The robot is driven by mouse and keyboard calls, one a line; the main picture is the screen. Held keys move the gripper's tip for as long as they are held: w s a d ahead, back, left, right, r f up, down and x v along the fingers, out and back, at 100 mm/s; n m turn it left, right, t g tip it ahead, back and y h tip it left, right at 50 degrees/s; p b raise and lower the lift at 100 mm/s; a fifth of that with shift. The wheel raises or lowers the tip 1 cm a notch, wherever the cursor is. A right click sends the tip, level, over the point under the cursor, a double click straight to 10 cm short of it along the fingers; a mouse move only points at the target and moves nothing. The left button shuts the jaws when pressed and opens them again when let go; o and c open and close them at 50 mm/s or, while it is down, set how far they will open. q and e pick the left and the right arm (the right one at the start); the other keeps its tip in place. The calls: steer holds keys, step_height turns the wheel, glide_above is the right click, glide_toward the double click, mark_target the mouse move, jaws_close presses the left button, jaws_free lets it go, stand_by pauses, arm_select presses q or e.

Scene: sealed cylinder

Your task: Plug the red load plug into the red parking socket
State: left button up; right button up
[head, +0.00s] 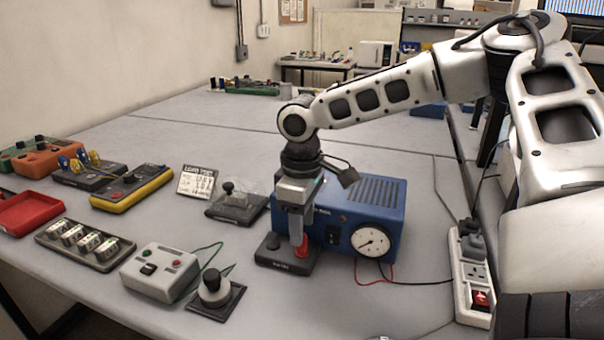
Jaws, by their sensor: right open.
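A red plug-like piece (303,248) stands upright at the right side of a small black base (287,263) in front of the blue box. I take it for the red load plug. A red socket under it cannot be made out. A black round piece sits on the base's left side. My right gripper (298,238) points straight down over the base with its fingers open. They are right at the red piece and hide part of it; whether they touch it I cannot tell. My left gripper is not in view.
The blue box (385,205) with a round gauge stands close behind my right gripper, with red and black wires in front. A white power strip (470,275) is at the right. A grey button box (160,272) and a knob on a black plate (215,295) stand left.

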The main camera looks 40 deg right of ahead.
step_height(320, 180, up, 13)
stand_by(0.7)
